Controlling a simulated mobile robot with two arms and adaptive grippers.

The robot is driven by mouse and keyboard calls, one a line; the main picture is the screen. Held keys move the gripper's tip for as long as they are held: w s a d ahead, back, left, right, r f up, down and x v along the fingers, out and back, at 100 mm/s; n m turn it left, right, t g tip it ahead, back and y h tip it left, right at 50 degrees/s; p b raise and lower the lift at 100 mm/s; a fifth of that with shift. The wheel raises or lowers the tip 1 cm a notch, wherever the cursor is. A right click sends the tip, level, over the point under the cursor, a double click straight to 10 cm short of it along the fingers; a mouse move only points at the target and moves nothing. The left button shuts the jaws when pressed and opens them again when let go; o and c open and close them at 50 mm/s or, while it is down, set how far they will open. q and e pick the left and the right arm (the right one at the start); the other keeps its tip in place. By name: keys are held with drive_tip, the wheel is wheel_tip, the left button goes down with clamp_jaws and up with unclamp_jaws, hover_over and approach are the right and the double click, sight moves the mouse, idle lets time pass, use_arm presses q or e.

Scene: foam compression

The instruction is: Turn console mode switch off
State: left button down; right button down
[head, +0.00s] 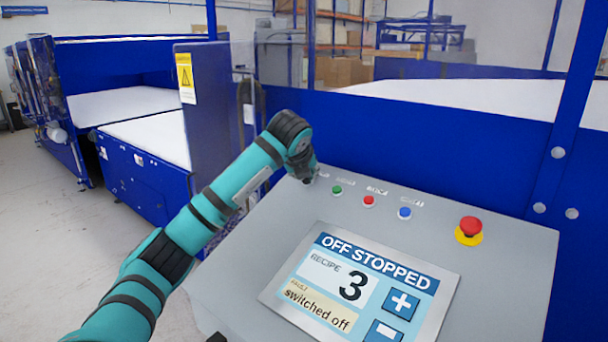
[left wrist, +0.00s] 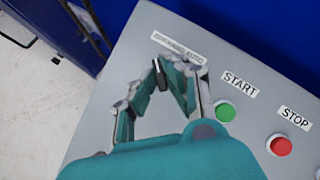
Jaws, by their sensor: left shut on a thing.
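The console mode switch (left wrist: 161,78) shows in the left wrist view as a small dark knob below a label that seems to read OFF HAND AUTO. My left gripper (left wrist: 168,76) is shut on this knob, with one finger on each side. In the head view my left gripper (head: 310,178) is at the console's upper left corner, and my wrist mostly hides the switch. The console screen (head: 360,285) reads OFF STOPPED, recipe 3, and "switched off" in the fault field. My right gripper is in neither view.
Right of the switch are a green START button (left wrist: 225,112), a red STOP button (left wrist: 281,146) and a blue button (head: 404,213). A red emergency button (head: 470,228) on a yellow base stands further right. A blue machine wall (head: 400,125) rises behind the console (head: 500,290).

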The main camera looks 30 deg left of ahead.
use_arm(q)
drive_tip(key=shift+f, duration=0.2)
idle(0.3)
drive_tip(key=c, duration=1.4)
unclamp_jaws()
drive_tip(key=shift+w, duration=0.1)
drive_tip(key=shift+c, duration=0.2)
drive_tip(key=shift+w+f, duration=0.1)
drive_tip(key=shift+w, duration=0.05)
drive_tip(key=v, duration=1.2)
